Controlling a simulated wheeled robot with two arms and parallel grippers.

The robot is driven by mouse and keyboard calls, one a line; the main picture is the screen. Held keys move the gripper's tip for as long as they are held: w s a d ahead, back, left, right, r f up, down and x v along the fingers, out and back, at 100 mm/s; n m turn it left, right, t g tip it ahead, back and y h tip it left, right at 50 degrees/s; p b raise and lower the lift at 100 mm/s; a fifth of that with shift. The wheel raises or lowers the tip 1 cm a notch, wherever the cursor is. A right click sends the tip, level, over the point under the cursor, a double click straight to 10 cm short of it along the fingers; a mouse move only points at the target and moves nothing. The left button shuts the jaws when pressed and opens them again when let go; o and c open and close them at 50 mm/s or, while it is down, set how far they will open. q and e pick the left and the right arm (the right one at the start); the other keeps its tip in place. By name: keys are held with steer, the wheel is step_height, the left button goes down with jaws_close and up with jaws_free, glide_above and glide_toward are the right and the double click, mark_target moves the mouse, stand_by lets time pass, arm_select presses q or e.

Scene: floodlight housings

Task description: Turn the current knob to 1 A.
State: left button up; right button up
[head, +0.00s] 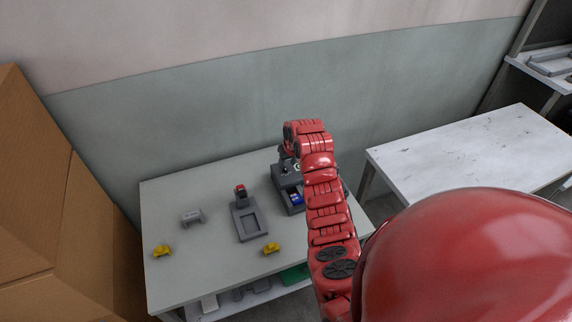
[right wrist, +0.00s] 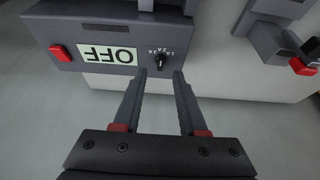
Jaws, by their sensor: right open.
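The current knob (right wrist: 161,60) is a small black knob with white scale marks around it, on the front of a dark grey power unit (right wrist: 100,14). The scale figures are too small to read. A label beside the knob reads OFF, upside down in the right wrist view. My right gripper (right wrist: 160,78) is open, its two fingertips just short of the knob, one to each side of it. In the head view my red right arm and the right gripper (head: 287,158) cover part of the power unit (head: 287,178). My left gripper is not in view.
A red switch (right wrist: 60,53) is on the unit's front. On the table (head: 180,282) are a grey fixture (head: 249,222) with a red-topped part, a grey housing (head: 193,217) and yellow pieces (head: 162,251). A cardboard box (head: 60,200) stands left.

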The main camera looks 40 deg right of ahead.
mark_target(285, 168)
steer(key=shift+p+x, duration=0.4)
steer(key=shift+x, duration=1.45)
steer(key=shift+c, duration=0.3)
jaws_close()
